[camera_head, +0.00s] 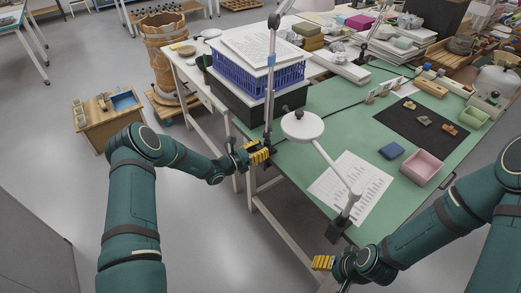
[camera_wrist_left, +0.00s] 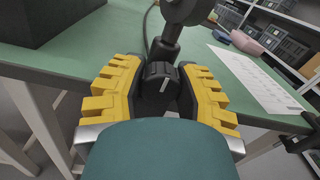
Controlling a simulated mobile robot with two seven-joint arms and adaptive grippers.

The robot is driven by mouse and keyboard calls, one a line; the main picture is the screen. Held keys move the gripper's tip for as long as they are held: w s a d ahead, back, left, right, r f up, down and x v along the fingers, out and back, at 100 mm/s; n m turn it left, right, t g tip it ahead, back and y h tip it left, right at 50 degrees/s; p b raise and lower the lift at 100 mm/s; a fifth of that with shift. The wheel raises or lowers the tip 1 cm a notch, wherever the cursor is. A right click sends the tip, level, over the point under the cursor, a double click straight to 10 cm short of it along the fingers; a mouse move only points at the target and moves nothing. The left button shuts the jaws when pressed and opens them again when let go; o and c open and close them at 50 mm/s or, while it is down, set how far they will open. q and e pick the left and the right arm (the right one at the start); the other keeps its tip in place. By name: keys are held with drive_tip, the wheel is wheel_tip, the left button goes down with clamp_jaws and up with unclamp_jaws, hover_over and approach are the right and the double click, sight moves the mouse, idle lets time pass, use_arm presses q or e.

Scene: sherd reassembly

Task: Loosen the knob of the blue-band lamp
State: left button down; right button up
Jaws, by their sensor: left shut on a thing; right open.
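A lamp with a grey upright pole (camera_head: 271,85) stands clamped at the green table's front left edge. A small blue band (camera_head: 271,59) shows on its pole. My left gripper (camera_head: 258,153) is at the foot of this pole, at the table edge. In the left wrist view its yellow fingers (camera_wrist_left: 158,100) are shut on a black knob (camera_wrist_left: 158,72) with a white line on it. The knob sits between the fingers, below the lamp's dark clamp post (camera_wrist_left: 165,48). My right gripper (camera_head: 323,263) is open and empty, below the front edge by the second lamp.
A second lamp with a white round shade (camera_head: 302,126) leans over a printed sheet (camera_head: 350,188). A blue crate (camera_head: 258,76) with papers stands behind the pole. A pink tray (camera_head: 421,168), a blue box (camera_head: 391,151) and a dark mat (camera_head: 400,118) lie to the right.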

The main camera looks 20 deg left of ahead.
use_arm(q)
drive_tip(key=c, duration=0.6)
unclamp_jaws()
drive_tip(key=v, duration=1.2)
drive_tip(key=shift+d, duration=0.1)
